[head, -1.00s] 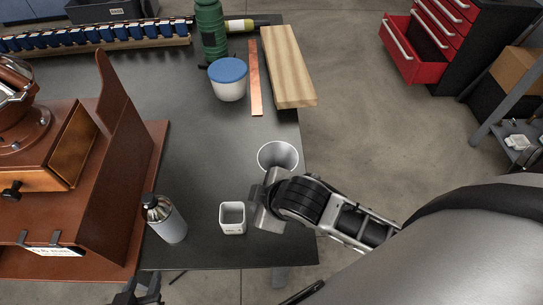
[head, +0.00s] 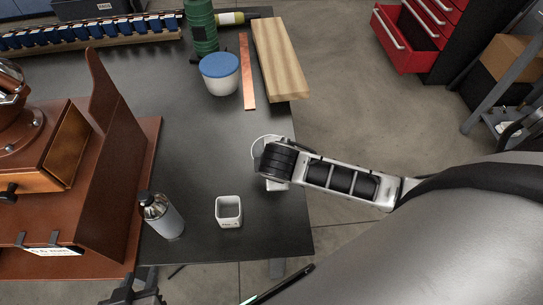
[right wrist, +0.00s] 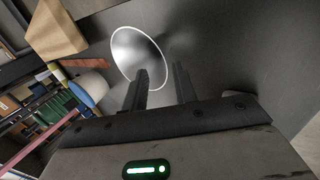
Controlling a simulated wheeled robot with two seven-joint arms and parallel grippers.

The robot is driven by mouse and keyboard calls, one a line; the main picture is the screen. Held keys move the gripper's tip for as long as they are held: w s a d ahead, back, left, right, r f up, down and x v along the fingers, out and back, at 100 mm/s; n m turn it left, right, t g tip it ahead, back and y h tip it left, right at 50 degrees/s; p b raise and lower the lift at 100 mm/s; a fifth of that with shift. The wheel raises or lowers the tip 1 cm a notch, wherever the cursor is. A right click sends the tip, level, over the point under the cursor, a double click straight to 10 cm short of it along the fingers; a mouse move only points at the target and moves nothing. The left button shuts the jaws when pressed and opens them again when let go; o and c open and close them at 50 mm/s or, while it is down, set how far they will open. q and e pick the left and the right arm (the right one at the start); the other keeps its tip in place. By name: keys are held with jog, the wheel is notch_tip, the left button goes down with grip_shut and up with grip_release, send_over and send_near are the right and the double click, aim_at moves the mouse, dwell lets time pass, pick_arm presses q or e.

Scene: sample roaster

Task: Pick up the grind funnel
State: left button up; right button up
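The grind funnel (head: 256,147) is near the right edge of the dark table, mostly hidden behind my right wrist in the head view. In the right wrist view the funnel (right wrist: 130,52) shows its wide, pale round mouth just beyond the fingertips. My right gripper (right wrist: 162,78) has its two dark fingers apart, with nothing gripped between them. The left fingertip overlaps the funnel's rim in the picture; I cannot tell if they touch. My left gripper (head: 137,282) is at the bottom of the head view, below the table's front edge, its dark fingers apart and empty.
A small white square cup (head: 229,212) and a grey bottle (head: 163,218) stand near the front. A blue-lidded tub (head: 220,76), copper strip (head: 247,75) and wooden board (head: 279,62) lie farther back. The brown roaster (head: 107,185) fills the left. The table's middle is clear.

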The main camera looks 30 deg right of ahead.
jog(key=x, duration=0.5)
jog(key=shift+a+f+b, duration=0.1)
jog(key=shift+f+b, duration=0.1)
jog(key=shift+b, duration=0.1)
grip_shut()
